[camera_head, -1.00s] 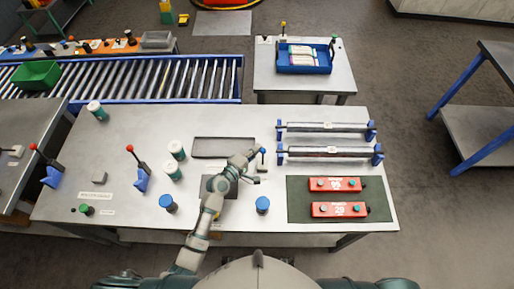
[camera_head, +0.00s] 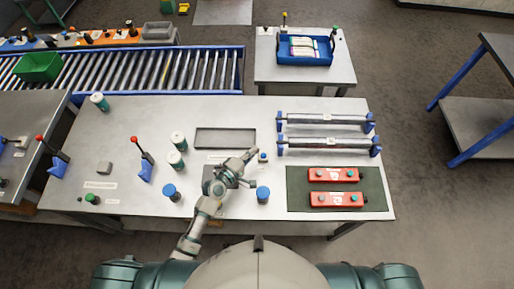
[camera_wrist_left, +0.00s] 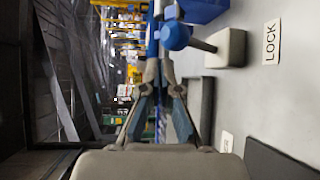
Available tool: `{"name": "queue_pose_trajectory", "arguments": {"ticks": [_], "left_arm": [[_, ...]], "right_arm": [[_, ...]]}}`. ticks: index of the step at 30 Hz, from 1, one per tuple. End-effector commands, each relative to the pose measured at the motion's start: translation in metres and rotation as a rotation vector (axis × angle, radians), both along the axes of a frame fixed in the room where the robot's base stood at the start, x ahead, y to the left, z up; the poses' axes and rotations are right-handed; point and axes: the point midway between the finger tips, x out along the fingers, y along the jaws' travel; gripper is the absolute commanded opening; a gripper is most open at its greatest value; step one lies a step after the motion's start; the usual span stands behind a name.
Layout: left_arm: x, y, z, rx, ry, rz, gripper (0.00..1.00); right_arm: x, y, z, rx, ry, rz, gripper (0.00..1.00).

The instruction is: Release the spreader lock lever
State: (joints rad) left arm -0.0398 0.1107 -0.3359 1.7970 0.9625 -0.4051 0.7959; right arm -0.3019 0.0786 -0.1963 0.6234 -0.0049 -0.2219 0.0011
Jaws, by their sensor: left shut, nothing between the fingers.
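The spreader lock lever has a blue ball knob (camera_head: 263,155) and a small pale base; it stands right of the middle of the main table. In the left wrist view its knob (camera_wrist_left: 176,36), grey stem and base (camera_wrist_left: 229,47) show beside a LOCK label (camera_wrist_left: 271,42). My left gripper (camera_head: 253,152) is shut and empty, its tips just left of the knob. In the left wrist view the gripper (camera_wrist_left: 154,68) points toward the knob; I cannot tell whether they touch. My right gripper is not in view.
Two roller bars (camera_head: 322,143) on blue brackets stand right of the lever. Red control boxes (camera_head: 336,199) lie on a dark mat. A shallow tray (camera_head: 225,138) lies behind my arm. A blue-capped container (camera_head: 263,194) stands in front; red-knobbed levers (camera_head: 141,158) stand left.

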Motion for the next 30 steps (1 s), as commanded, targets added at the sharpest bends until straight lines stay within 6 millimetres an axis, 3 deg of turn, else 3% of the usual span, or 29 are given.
{"name": "queue_pose_trajectory", "arguments": {"ticks": [6, 13, 30], "left_arm": [[-0.039, 0.028, 0.004, 0.006, 0.002, -0.001, 0.00], [-0.068, 0.050, 0.009, 0.004, 0.002, -0.002, 0.00], [-0.076, 0.056, 0.012, 0.003, 0.000, -0.001, 0.00]], "right_arm": [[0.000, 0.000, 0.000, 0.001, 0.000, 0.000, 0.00], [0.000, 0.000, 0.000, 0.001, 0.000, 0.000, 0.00], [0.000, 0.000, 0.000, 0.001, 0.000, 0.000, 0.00]]}}
